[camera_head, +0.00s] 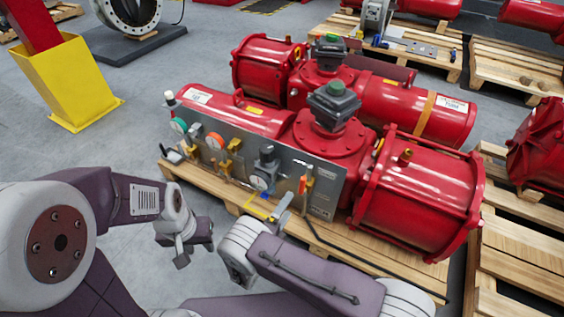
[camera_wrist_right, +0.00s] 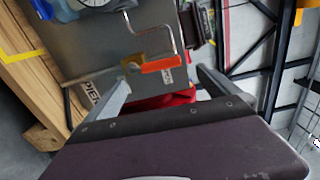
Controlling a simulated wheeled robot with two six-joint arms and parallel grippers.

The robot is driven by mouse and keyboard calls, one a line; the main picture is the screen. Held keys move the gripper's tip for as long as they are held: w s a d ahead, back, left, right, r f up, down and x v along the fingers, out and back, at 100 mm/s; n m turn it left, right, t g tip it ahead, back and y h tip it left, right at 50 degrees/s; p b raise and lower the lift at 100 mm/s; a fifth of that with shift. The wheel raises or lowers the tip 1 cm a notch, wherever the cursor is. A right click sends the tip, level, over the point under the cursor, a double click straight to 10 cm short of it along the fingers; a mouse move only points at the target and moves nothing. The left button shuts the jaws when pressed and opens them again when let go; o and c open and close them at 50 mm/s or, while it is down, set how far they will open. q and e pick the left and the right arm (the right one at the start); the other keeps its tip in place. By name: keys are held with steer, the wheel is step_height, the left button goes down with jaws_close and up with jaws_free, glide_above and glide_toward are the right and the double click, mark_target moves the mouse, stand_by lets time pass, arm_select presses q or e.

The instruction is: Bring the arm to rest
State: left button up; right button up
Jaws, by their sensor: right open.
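My right gripper (camera_wrist_right: 165,82) is open in the right wrist view, its two grey fingers spread apart. An orange-handled lever (camera_wrist_right: 162,63) on the grey control panel (camera_wrist_right: 85,45) shows between and beyond the fingers; I cannot tell whether they touch it. In the head view, the orange handle (camera_head: 303,186) is near the panel's right end, and my right arm reaches toward it from the lower right. My left gripper (camera_head: 182,254) hangs to the left, over the floor in front of the pallet, apart from the panel. Its fingers are too small to judge.
Two red valve actuators (camera_head: 420,185) lie on a wooden pallet (camera_head: 400,268) behind the panel (camera_head: 325,200). More pallets stand at the right and back. A yellow bin-like stand (camera_head: 72,82) is at the upper left. Grey floor is clear at the left.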

steer(key=s+d+r+m+g+h, duration=0.1)
steer(key=d+r+m+g+h, duration=0.2)
steer(key=d+m+g, duration=0.4)
steer(key=s+d+r+m+g+y, duration=0.2)
steer(key=s+d+m+g+y, duration=0.4)
steer(key=m, duration=0.6)
steer(key=s+d+r+m+g+y, duration=0.1)
steer(key=s+d+r+m+g, duration=0.3)
steer(key=s+m, duration=0.65)
steer(key=a+r+m+t+y+p, duration=0.1)
steer(key=r+m+p, duration=0.7)
steer(key=r+p, duration=0.8)
steer(key=w+a+r+m+t+y+p, duration=0.1)
steer(key=a+r+m+y+p, duration=0.3)
steer(key=r+m+p, duration=0.5)
step_height(320, 180, up, 12)
steer(key=t+y+p, duration=0.1)
steer(key=p, duration=0.7)
